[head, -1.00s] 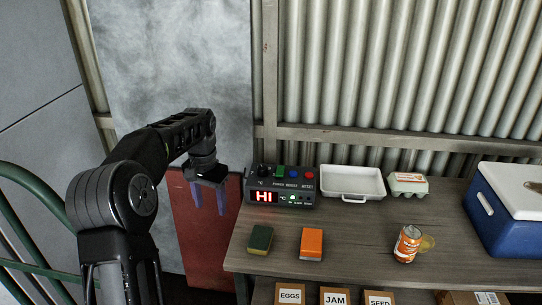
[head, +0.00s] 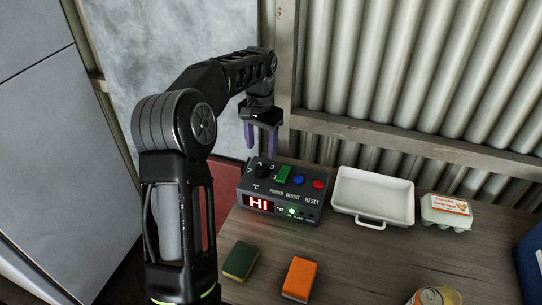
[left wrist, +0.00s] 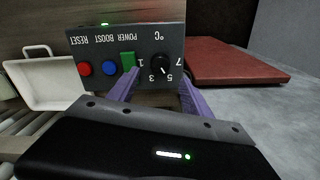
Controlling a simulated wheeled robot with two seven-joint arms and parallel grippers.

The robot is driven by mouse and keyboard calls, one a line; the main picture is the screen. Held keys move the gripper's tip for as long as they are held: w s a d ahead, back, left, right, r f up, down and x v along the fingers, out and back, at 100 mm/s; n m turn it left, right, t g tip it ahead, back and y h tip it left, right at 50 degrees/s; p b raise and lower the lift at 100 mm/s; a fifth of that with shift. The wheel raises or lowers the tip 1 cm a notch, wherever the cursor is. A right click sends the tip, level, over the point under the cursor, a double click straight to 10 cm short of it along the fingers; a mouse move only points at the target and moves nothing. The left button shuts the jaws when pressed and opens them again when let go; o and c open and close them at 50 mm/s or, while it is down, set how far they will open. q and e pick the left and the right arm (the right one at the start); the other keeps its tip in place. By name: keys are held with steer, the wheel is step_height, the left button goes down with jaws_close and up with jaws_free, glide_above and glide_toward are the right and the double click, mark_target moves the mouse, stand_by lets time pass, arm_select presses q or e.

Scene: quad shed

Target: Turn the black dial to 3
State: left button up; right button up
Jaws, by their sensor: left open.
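The black dial (head: 263,169) is at the top left of the dark control box (head: 283,192). It also shows in the left wrist view (left wrist: 159,65), upside down, with the numbers 1, 3, 5 and 7 around it. Its small white mark seems to point near 5, but I cannot tell exactly. The box's red display (head: 258,203) reads HI. My left gripper (head: 261,150) is open, its purple fingers pointing down just above and behind the dial. In the left wrist view the fingers (left wrist: 160,90) stand either side of the dial, apparently not touching it. My right gripper is not in view.
Beside the dial are a green switch (head: 283,174), a blue button (head: 299,180) and a red button (head: 318,184). A white tray (head: 373,217) and egg carton (head: 447,211) stand to the right. Two sponges, green (head: 240,261) and orange (head: 299,278), lie in front. A corrugated wall rises behind.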

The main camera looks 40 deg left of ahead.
mark_target(262, 167)
arm_select(q)
steer(key=shift+s, duration=0.1)
steer(key=shift+f+p, duration=0.55)
steer(key=shift+f, duration=3.35)
steer(key=shift+c, duration=0.2)
jaws_close()
